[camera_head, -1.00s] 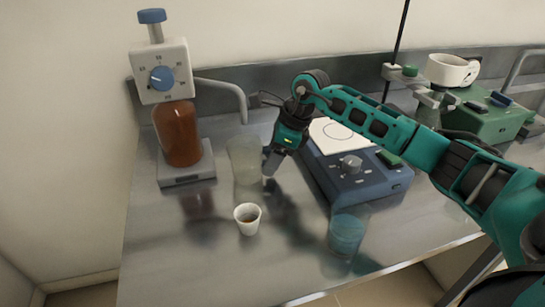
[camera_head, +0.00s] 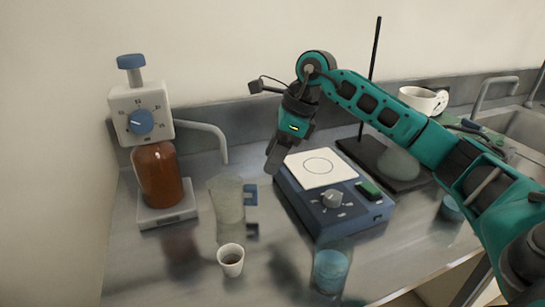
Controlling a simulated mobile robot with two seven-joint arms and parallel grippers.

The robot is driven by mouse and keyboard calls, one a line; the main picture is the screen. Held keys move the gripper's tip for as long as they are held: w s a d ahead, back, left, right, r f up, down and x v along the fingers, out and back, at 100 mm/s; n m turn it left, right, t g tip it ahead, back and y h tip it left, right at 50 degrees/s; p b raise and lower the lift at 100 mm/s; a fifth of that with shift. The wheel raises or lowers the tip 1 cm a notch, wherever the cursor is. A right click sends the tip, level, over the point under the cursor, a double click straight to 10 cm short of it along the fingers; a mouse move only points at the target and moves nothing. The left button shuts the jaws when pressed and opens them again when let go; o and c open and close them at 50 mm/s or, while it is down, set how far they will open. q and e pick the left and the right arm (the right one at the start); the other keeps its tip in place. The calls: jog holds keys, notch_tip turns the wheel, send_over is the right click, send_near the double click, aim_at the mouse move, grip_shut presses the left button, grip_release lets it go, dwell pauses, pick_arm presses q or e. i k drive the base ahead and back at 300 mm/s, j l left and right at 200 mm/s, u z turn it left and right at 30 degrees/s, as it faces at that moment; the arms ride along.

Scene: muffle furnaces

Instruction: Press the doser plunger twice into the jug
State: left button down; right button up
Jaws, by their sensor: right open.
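The doser stands at the back left: a white head with a blue dial, a blue-capped plunger (camera_head: 131,63) raised on top, a spout pointing right, and a brown bottle (camera_head: 158,175) below on a grey base. A clear jug (camera_head: 228,203) with a blue handle on its right side stands below and in front of the spout tip. My right gripper (camera_head: 274,163) is open and empty, pointing down, right of the jug and above the left back edge of the blue stirrer. My left gripper is out of view.
The blue hotplate stirrer (camera_head: 334,210) with a white top sits right of the jug. A small white cup (camera_head: 231,260) of brown liquid and a glass of blue liquid (camera_head: 331,270) stand in front. A stand, a white mug (camera_head: 424,100) and a sink are at right.

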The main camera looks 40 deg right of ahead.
aim_at(132, 63)
jog(key=k, duration=1)
